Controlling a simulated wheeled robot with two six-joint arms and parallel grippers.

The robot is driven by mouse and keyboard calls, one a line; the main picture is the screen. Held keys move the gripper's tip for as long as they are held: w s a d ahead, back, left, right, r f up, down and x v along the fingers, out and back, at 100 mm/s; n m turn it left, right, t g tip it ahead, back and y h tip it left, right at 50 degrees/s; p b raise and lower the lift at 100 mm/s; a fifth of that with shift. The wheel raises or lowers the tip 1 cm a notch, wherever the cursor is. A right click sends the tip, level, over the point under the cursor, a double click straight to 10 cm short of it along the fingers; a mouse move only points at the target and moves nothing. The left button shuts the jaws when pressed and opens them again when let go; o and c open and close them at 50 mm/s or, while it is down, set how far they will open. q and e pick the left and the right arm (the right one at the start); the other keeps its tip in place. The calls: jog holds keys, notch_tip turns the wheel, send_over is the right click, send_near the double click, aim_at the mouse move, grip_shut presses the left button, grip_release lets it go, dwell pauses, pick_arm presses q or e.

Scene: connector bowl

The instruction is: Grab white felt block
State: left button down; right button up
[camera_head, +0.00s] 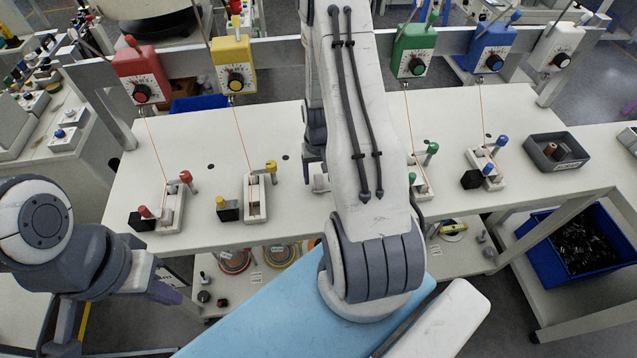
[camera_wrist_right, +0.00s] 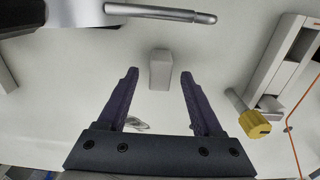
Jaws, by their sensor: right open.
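The white felt block (camera_wrist_right: 159,76) stands on the pale tabletop in the right wrist view, centred just ahead of the fingers. In the head view a small white piece, likely the same block (camera_head: 321,184), shows beside my right arm. My right gripper (camera_wrist_right: 159,74) is open, with its dark fingers on either side of the line to the block and nothing between them that I can see held. In the head view my right arm largely hides this gripper (camera_head: 313,165). My left gripper (camera_head: 165,291) is low at the left, off the table's front edge; its jaw opening is unclear.
White fixtures with red knobs (camera_head: 186,177) and yellow knobs (camera_head: 271,167) stand on the table (camera_head: 140,190) to the left. Green and blue ones stand right. A yellow knob (camera_wrist_right: 254,124) is close right of my right gripper. A grey bin (camera_head: 540,152) sits far right.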

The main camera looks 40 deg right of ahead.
grip_shut()
jog(key=shift+r, duration=0.15)
